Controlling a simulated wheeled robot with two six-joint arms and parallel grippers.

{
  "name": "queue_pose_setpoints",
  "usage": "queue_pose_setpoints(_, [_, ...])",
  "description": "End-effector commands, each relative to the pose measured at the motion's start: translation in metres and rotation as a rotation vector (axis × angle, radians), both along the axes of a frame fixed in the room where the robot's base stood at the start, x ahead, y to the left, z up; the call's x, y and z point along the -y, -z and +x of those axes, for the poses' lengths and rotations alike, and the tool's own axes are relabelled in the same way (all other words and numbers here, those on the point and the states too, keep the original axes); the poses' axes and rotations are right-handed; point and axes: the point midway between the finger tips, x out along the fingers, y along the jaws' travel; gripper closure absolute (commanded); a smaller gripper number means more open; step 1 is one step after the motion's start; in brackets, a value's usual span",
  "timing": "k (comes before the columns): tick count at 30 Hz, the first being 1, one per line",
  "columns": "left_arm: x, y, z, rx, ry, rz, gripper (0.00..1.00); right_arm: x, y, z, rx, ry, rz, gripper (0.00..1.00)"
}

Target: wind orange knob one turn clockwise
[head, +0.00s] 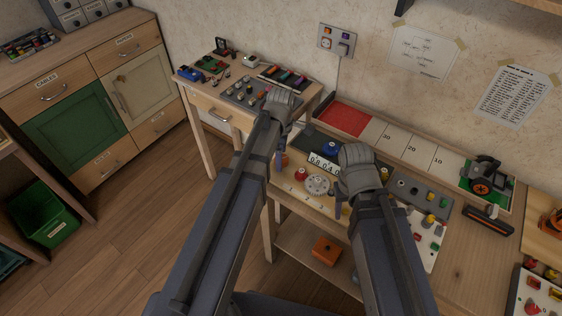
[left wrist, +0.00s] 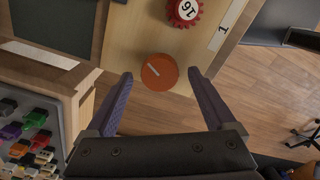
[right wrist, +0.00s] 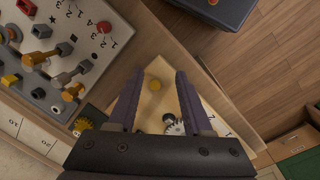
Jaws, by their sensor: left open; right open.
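The orange knob (left wrist: 159,71) is a round disc with a pale line across its top, on a light wooden panel. In the left wrist view it appears between the fingertips of my left gripper (left wrist: 160,74). The jaws are open and stand apart from it; I cannot tell the height gap. In the head view the knob (head: 284,160) shows only partly beside my left gripper.
A white toothed dial (head: 317,185) and a number display (head: 325,164) are near both grippers. A grey panel with several switches (right wrist: 58,50) lies beside the right gripper. An orange box (head: 326,250) sits on the shelf below.

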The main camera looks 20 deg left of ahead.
Motion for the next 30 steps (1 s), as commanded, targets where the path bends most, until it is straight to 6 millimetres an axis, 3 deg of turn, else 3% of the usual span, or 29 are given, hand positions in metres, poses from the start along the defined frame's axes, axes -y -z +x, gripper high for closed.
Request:
queue_pose_setpoints(10, [0.0000,0.0034,0.0000,0.000,0.000,0.000,0.14,0.0000,0.0033,0.0000,0.000,0.000,0.000,0.50])
queue_pose_setpoints(30, [0.0000,0.0035,0.0000,0.000,0.000,0.000,0.89,0.0000,0.0034,0.0000,0.000,0.000,0.000,0.50])
